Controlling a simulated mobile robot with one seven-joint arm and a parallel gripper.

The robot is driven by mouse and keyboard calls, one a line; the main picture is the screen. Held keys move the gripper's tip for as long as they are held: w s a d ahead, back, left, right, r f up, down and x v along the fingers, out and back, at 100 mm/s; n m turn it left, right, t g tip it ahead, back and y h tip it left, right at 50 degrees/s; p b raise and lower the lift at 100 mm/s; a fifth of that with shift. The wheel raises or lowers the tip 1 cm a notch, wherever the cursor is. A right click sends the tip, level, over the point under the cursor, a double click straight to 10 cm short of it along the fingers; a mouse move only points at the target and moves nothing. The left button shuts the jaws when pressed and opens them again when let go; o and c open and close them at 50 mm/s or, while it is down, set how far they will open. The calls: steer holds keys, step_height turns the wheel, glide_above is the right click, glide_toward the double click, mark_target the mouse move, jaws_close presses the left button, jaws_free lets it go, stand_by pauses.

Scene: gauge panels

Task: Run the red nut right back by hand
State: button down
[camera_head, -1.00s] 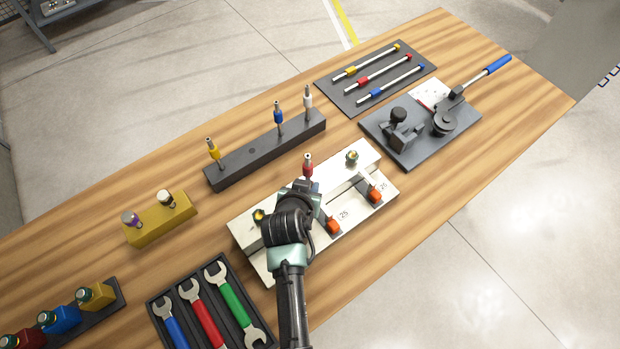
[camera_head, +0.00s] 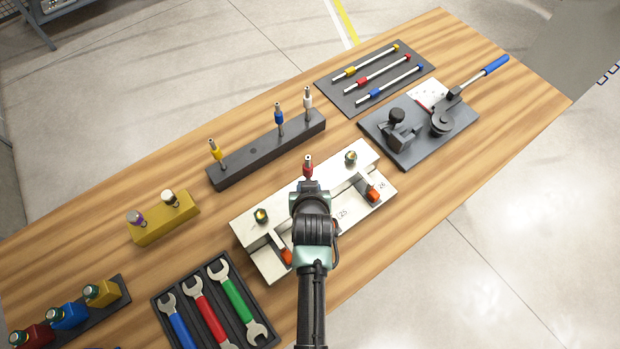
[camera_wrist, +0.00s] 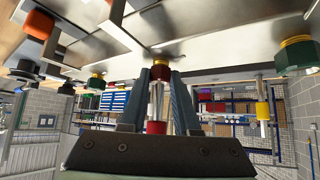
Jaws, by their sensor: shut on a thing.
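In the wrist view, a dark red hex nut (camera_wrist: 160,72) with a yellow ring sits at the face of a pale metal panel. My gripper (camera_wrist: 161,74) has its two fingertips against either side of the nut. A slim fitting with a red sleeve (camera_wrist: 157,127) runs from the nut between my fingers. In the head view, the red sleeve (camera_head: 308,168) stands upright on the pale panel block (camera_head: 333,185), just beyond my gripper (camera_head: 309,186). The nut itself is hidden there behind my wrist.
Green and brass ports flank the nut at left (camera_head: 261,215) and right (camera_head: 351,157). Orange-handled levers (camera_head: 373,194) (camera_head: 287,257) project from the panel front. Behind stands a dark rack (camera_head: 235,170) with yellow, blue and white-sleeved fittings. A wrench tray (camera_head: 250,300) is front left.

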stand_by(0.4)
steer(key=shift+d+n+y+b, duration=0.1)
steer(key=shift+n+y+b, duration=0.2)
steer(key=shift+n+y, duration=0.5)
steer(key=shift+f+n, duration=0.15)
steer(key=shift+n, duration=0.15)
steer(key=shift+d+n+y+b, duration=0.1)
steer(key=shift+n+y+b, duration=0.35)
steer(key=shift+b, duration=0.2)
steer(key=shift+n+g, duration=0.25)
steer(key=shift+g, duration=0.05)
steer(key=shift+b, duration=0.35)
